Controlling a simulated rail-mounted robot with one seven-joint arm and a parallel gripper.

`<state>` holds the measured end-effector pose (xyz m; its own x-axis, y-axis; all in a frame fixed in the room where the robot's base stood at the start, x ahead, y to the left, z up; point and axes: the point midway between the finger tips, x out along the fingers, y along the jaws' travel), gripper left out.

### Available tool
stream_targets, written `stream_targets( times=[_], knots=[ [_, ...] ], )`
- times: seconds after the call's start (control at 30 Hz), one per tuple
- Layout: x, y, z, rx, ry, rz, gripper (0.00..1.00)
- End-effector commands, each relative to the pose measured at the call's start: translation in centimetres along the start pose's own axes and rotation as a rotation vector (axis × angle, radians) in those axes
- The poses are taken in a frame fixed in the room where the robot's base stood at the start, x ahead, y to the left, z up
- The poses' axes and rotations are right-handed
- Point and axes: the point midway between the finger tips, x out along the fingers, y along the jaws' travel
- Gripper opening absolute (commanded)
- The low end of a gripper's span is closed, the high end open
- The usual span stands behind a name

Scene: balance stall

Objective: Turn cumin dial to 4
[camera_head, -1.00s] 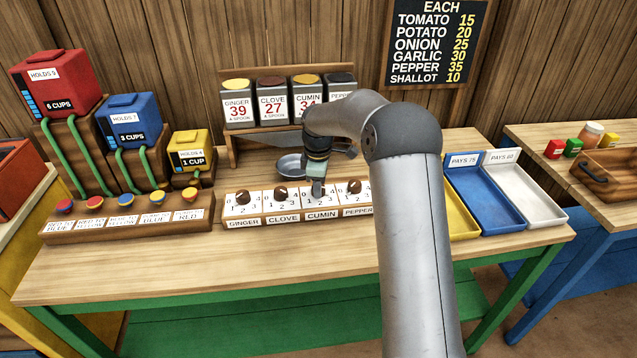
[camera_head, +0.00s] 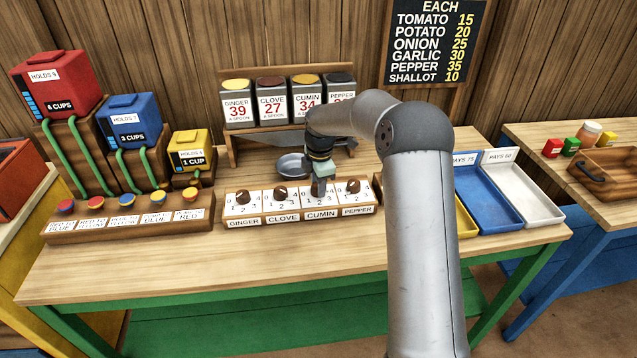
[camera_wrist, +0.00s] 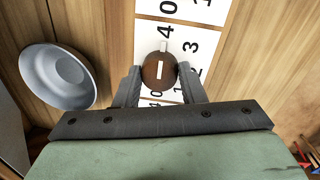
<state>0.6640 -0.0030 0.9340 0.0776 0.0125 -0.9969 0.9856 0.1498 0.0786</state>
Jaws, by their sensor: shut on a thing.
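The cumin dial is a round brown knob on a white number card. It shows in the wrist view (camera_wrist: 157,80) between the two fingers of my gripper (camera_wrist: 159,69), which is shut on it. Its white pointer points up in that view, toward the printed 4. In the head view my gripper (camera_head: 320,191) reaches down onto the cumin panel (camera_head: 322,214) and hides the knob.
The clove dial (camera_head: 280,193) and pepper dial (camera_head: 353,186) stand close on either side. A grey bowl (camera_head: 291,165) is behind the panel, and spice boxes (camera_head: 271,104) stand on a rack above. The front of the table is clear.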

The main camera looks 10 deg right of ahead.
Motion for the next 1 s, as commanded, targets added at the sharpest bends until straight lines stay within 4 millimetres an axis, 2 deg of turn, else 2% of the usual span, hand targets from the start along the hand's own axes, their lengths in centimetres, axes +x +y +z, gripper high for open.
stream_targets(
  times=[0.3, 0.33, 0.4, 0.77, 0.87, 1.0],
  knots=[
    [-0.2, 0.2, 0.0, -0.004, -0.001, 0.007, 0.14],
    [-0.2, 0.2, 0.0, -0.003, -0.001, 0.007, 0.45],
    [-0.2, 0.2, 0.0, -0.003, -0.001, 0.006, 0.58],
    [-0.6, 0.1, 0.0, -0.001, -0.001, 0.003, 0.58],
    [-1.9, 0.1, 0.0, -0.001, -0.001, 0.006, 0.58],
    [-4.9, 0.1, 0.0, -0.002, -0.002, 0.008, 0.58]
  ],
)
